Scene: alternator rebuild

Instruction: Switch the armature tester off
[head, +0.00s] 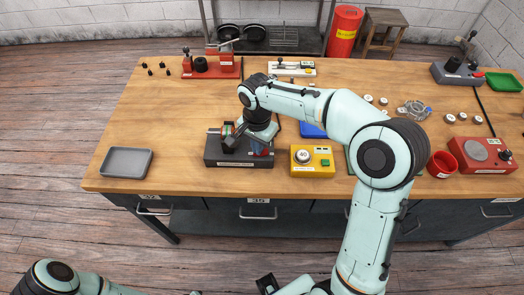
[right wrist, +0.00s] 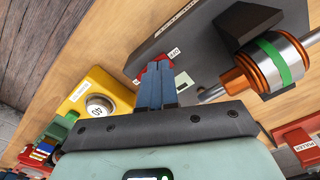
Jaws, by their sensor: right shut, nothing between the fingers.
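The armature tester (head: 225,160) is a dark grey box near the front edge of the bench. It carries an armature (head: 227,130) with copper-coloured and green bands, which shows larger in the right wrist view (right wrist: 270,62). A red switch (right wrist: 165,66) sits on the tester's face by a small white label. My right gripper (right wrist: 157,75) is shut and empty, its blue fingers over the switch and partly hiding it. Contact and the switch's position cannot be told. In the head view, my right gripper (head: 265,150) is at the tester's right end.
A yellow box with a dial (head: 312,170) stands close to the right of the tester. A grey tray (head: 126,161) lies to the left, with bare bench between. A red bowl (head: 441,164) and a red-based device (head: 482,155) are at the right.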

